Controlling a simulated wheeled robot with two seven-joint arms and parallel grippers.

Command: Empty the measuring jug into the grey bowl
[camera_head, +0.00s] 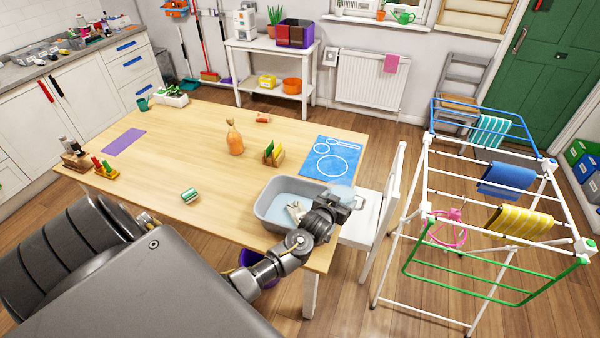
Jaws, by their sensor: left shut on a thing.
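The grey bowl (262,220) is a rectangular grey tub near the front right corner of the wooden table. It holds pale bluish water and a whitish crumpled-looking thing (296,211). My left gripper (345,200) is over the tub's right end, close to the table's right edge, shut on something. A clear, pale blue shape (341,190) at its jaws appears to be the measuring jug. The jug is small and partly hidden by the gripper, so its tilt and contents cannot be told. My right gripper is not in view.
A white chair (365,220) and a drying rack (480,200) stand to the right. The table's middle is mostly clear.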

